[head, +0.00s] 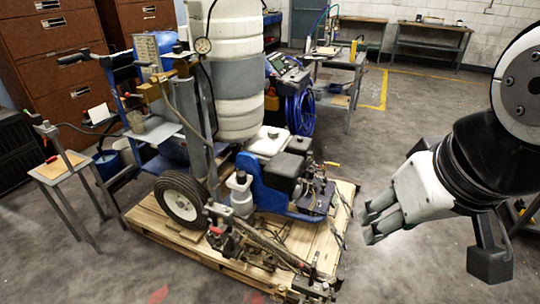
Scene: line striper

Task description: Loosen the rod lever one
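The blue line striper (290,200) stands on a wooden pallet (185,238) in the middle of the head view. At its front lower side is a dark rod and clamp assembly (255,240) with small levers and fittings. I cannot tell which small part is rod lever one. My gripper (368,222) is right of the striper, apart from it, with its grey fingers pointing left toward the pallet's right side. Nothing shows between the fingers. Their spacing is hard to judge from this angle.
A small side table (60,167) stands at the left, before brown drawer cabinets (55,45). Workbenches (430,42) line the back wall. The floor between my gripper and the pallet is clear.

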